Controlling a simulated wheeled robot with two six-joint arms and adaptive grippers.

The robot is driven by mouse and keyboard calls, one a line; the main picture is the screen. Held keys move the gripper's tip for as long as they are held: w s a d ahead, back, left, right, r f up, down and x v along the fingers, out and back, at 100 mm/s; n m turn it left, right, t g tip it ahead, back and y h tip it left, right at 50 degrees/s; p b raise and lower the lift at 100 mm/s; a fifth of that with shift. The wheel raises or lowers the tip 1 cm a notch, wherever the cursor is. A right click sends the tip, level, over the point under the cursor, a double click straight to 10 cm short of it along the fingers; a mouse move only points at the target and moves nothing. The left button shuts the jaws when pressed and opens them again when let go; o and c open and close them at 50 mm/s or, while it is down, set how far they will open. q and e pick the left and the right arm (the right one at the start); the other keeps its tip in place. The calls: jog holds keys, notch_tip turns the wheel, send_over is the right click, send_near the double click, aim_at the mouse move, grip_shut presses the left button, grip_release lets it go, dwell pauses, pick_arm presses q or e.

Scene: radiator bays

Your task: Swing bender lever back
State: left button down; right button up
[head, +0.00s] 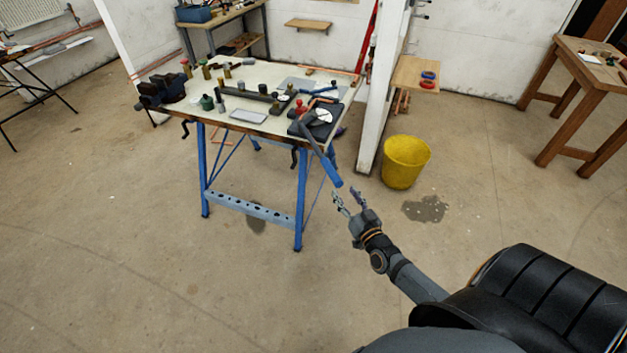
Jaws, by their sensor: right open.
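The bender (318,122) sits at the right front corner of the blue-legged workbench (262,128). Its lever ends in a blue handle (331,172) that slopes down past the bench's front edge. My right gripper (347,199) is open and empty, just below and to the right of the handle's end. It looks apart from the handle, though the depth between them is hard to judge. My left gripper is not in view.
A vise (160,90) and several fittings stand on the bench. A yellow bucket (405,161) is on the floor right of the bench, beside a partition wall (383,85). A wooden table (588,85) stands at far right. The front floor is clear.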

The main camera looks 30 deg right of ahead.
aim_at(332, 173)
jog(key=shift+w+d+f, duration=0.15)
jog(key=shift+w+d, duration=0.2)
jog(key=shift+w, duration=0.45)
jog(key=w, duration=0.2)
jog(key=w+b, duration=0.1)
jog(key=w, duration=0.2)
jog(key=w+b, duration=0.1)
jog(key=w, duration=0.2)
jog(key=shift+d, duration=0.3)
jog(key=shift+w+d, duration=0.1)
jog(key=shift+w, duration=0.4)
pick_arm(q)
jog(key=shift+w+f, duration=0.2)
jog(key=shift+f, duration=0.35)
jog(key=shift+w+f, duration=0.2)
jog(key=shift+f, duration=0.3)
pick_arm(e)
jog(key=shift+c, duration=0.2)
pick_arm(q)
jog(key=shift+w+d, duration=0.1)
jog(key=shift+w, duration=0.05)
pick_arm(e)
grip_shut()
